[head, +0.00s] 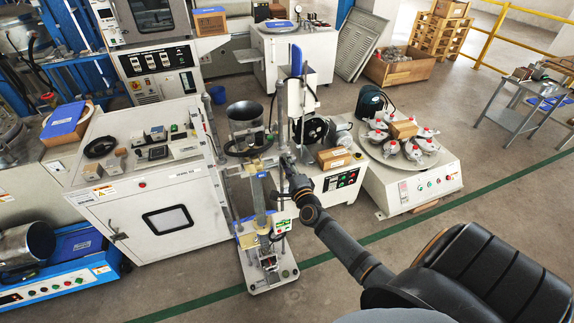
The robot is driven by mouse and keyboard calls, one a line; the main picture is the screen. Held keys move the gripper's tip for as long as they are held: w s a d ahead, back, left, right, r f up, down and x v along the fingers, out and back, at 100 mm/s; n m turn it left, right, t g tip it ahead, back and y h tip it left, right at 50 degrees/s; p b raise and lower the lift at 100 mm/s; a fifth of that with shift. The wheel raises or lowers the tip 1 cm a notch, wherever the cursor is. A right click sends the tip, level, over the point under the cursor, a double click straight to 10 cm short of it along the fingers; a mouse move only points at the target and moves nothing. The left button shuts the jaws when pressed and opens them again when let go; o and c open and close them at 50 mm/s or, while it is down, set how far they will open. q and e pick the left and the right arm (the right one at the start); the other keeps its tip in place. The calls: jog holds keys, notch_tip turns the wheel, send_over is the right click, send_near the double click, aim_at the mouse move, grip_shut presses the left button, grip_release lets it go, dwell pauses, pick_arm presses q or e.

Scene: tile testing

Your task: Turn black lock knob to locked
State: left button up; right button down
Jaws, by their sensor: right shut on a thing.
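My right arm reaches in from the lower right to a tall, narrow test stand (257,218) in the middle of the head view. My right gripper (286,158) is at the upright column of this stand, at about mid height, and is shut on the black lock knob there. The knob is very small and mostly covered by the gripper, so I cannot tell its turn angle. My left gripper is not in view.
A white cabinet (150,205) stands close on the left. A white machine with a round table (410,185) of several white and red parts stands on the right. A cardboard box (334,158) lies just right of the gripper. Open floor (450,215) lies at the right front.

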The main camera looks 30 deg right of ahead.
jog(key=shift+m, duration=0.3)
jog(key=c, duration=1.1)
grip_release()
jog(key=shift+o, duration=0.2)
jog(key=v, duration=1.2)
